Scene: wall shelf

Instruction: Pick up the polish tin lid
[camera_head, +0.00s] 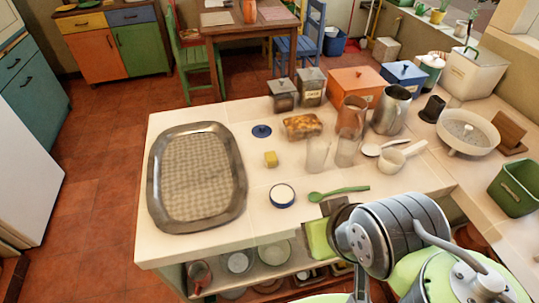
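A small flat dark-blue disc (262,131) lies on the white counter, right of the big tray, and looks like the polish tin lid. A round, shallow, white-topped piece with a dark-blue rim (282,195) lies nearer, apart from it; it may be the tin, and I cannot tell for sure which of the two is the lid. My grey arm links cover the lower right of the view. No gripper fingertips show, so its opening is hidden.
A large dark-rimmed tray (240,190) fills the counter's left. A yellow block (270,159), a patterned loaf-like item (302,126) and a green spoon (338,193) lie close by. Clear glasses (317,155), a metal pitcher (391,110) and canisters stand behind and right.

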